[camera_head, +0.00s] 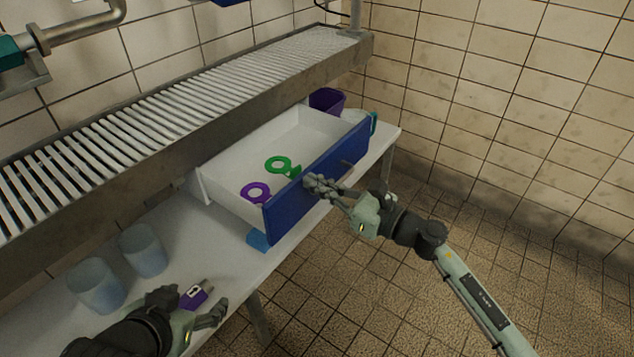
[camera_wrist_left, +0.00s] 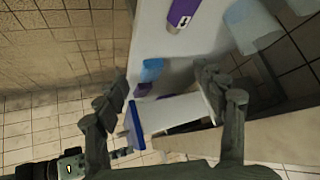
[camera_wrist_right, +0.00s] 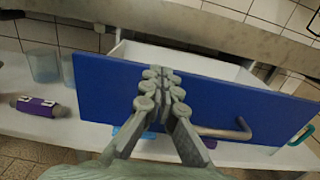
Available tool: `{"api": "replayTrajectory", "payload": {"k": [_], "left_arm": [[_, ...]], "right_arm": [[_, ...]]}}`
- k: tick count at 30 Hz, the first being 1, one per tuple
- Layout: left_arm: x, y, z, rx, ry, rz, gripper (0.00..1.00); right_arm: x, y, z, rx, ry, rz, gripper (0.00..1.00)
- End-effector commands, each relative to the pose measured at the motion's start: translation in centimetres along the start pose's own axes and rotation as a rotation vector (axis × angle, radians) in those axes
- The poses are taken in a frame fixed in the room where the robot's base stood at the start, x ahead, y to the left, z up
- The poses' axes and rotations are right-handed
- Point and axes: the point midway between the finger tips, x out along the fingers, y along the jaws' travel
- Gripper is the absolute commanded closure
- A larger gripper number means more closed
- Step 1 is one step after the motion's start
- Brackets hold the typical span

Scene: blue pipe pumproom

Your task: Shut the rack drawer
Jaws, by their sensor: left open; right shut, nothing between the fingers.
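The rack drawer (camera_head: 272,147) is white with a blue front (camera_head: 325,176) and stands pulled out under the slatted metal rack. A purple ring-shaped thing (camera_head: 256,192) and a green one (camera_head: 279,165) lie inside it. My right gripper (camera_head: 311,184) is shut and empty, its fingertips at the outer face of the blue front. In the right wrist view the fingers (camera_wrist_right: 160,85) lie in front of the blue panel (camera_wrist_right: 100,95), left of the bar handle (camera_wrist_right: 225,133); whether they touch cannot be told. My left gripper (camera_head: 190,307) is open and empty above the table's near left part.
The slatted rack (camera_head: 190,105) overhangs the drawer. On the white table (camera_head: 190,232) are two bluish cups (camera_head: 143,250) (camera_head: 95,285), a purple block-like thing (camera_head: 196,294), a blue item (camera_head: 258,241) below the drawer and a purple container (camera_head: 327,101) behind it. Tiled floor at right is clear.

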Motion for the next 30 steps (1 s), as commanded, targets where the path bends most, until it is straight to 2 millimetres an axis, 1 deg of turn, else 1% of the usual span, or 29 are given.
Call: {"api": "replayTrajectory", "payload": {"k": [7,11,14,17,22,26,30], "left_arm": [[0.1,0.0,-0.1,0.0,0.005,0.001,0.3],[0.2,0.4,-0.8,0.0,0.041,0.008,0.3],[0.2,1.3,-2.3,0.0,0.108,0.026,0.3],[0.1,2.1,-4.0,-0.002,0.187,0.044,0.3],[-0.6,4.0,-7.8,-0.012,0.371,0.086,0.3],[-2.1,5.6,-11.1,-0.027,0.542,0.124,0.3],[-4.7,7.2,-14.6,-0.053,0.744,0.168,0.3]], "right_arm": [[0.3,0.0,0.0,0.0,-0.001,0.0,1.0],[1.5,-0.1,0.0,-0.001,-0.001,0.0,1.0],[3.1,0.0,0.0,-0.002,-0.003,0.001,1.0],[5.3,0.0,0.0,-0.002,-0.003,0.001,1.0],[9.1,0.0,-0.1,-0.002,-0.002,0.001,1.0],[11.7,0.0,-0.1,-0.003,-0.002,0.002,1.0],[14.2,0.0,-0.2,-0.002,-0.002,0.001,1.0]]}}
